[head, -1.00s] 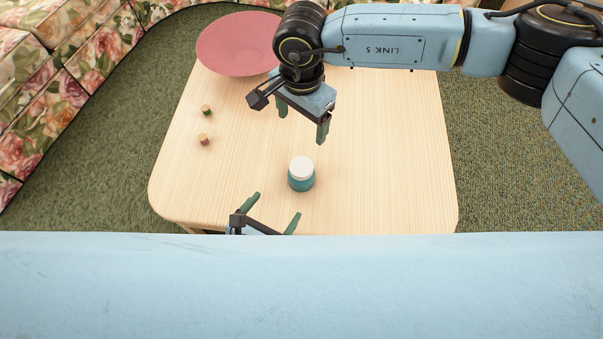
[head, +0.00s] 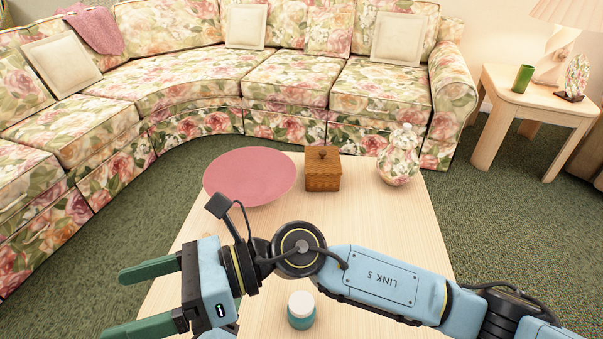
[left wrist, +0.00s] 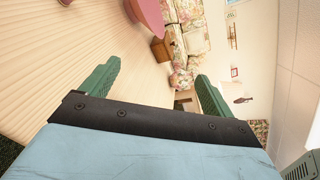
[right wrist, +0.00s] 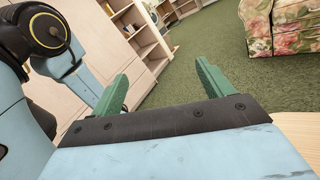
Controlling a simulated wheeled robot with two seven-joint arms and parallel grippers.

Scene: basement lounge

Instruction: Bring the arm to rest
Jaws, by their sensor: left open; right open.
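My right arm comes in from the right in the head view and crosses low over the wooden table (head: 420,240). Its gripper (head: 112,304) points left, with its green fingers apart and nothing between them. The right wrist view also shows these fingers (right wrist: 163,72) open and empty, facing carpet and shelves. My left gripper is outside the head view. The left wrist view shows its fingers (left wrist: 158,74) apart and empty above the pale tabletop. A teal jar with a white lid (head: 301,310) stands upright on the table, just below my right forearm in the picture.
A floral sofa (head: 290,78) curves behind. A side table (head: 530,98) holds a lamp and green cup. Carpet between is clear.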

